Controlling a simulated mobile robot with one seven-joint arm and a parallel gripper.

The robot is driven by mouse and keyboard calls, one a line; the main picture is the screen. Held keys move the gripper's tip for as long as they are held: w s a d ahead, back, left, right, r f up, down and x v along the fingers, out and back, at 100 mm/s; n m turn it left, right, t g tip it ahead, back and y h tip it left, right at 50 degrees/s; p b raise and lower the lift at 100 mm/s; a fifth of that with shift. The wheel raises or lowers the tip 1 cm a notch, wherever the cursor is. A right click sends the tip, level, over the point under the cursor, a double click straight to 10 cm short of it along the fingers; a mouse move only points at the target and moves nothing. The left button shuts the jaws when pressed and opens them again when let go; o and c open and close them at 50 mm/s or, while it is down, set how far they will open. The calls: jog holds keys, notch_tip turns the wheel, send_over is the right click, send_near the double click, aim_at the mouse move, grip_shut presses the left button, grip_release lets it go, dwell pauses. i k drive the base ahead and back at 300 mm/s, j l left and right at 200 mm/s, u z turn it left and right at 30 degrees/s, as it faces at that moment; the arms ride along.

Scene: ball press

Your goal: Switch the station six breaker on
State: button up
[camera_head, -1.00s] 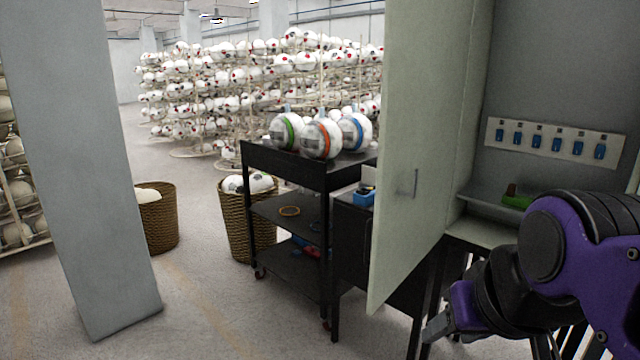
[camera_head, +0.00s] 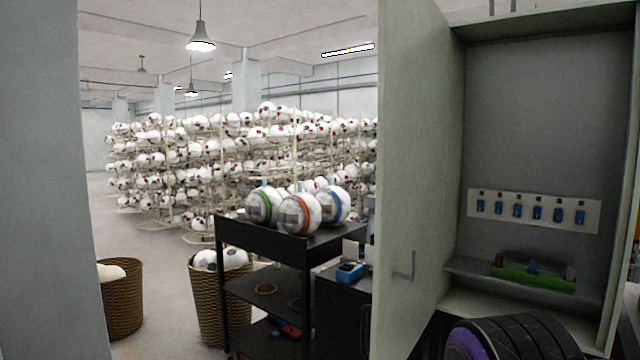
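An open grey-green cabinet (camera_head: 545,120) stands at the right, its door (camera_head: 412,150) swung out to the left. Inside, a pale strip (camera_head: 590,216) carries a row of several blue breaker switches, each with a small dark mark above it. The rightmost blue breaker (camera_head: 580,217) is at the strip's right end; I cannot read any labels or tell switch positions. Below the strip, a green block with dark and blue parts (camera_head: 530,277) rests on a ledge. A purple and black part of my arm shows at the bottom right; my gripper is out of the picture.
A black cart (camera_head: 275,238) left of the door holds three balls with green, orange and blue bands. Wicker baskets (camera_head: 222,300) stand on the floor beside it. A grey pillar (camera_head: 40,180) fills the left edge. Ball racks (camera_head: 240,155) stand behind.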

aim_at(579, 217)
jog(key=i+j, duration=0.25)
jog(key=j, duration=0.15)
jog(key=i+j, duration=0.25)
jog(key=i+j+z, duration=0.25)
jog(key=j, duration=0.25)
jog(key=i+j+z, duration=0.15)
jog(key=j, duration=0.15)
jog(key=z, duration=1.05)
jog(key=i+l+z, duration=0.1)
jog(key=l+z, duration=0.15)
jog(key=i+l+z, duration=0.25)
jog(key=i+l+u, duration=0.6)
jog(key=l+u, duration=0.25)
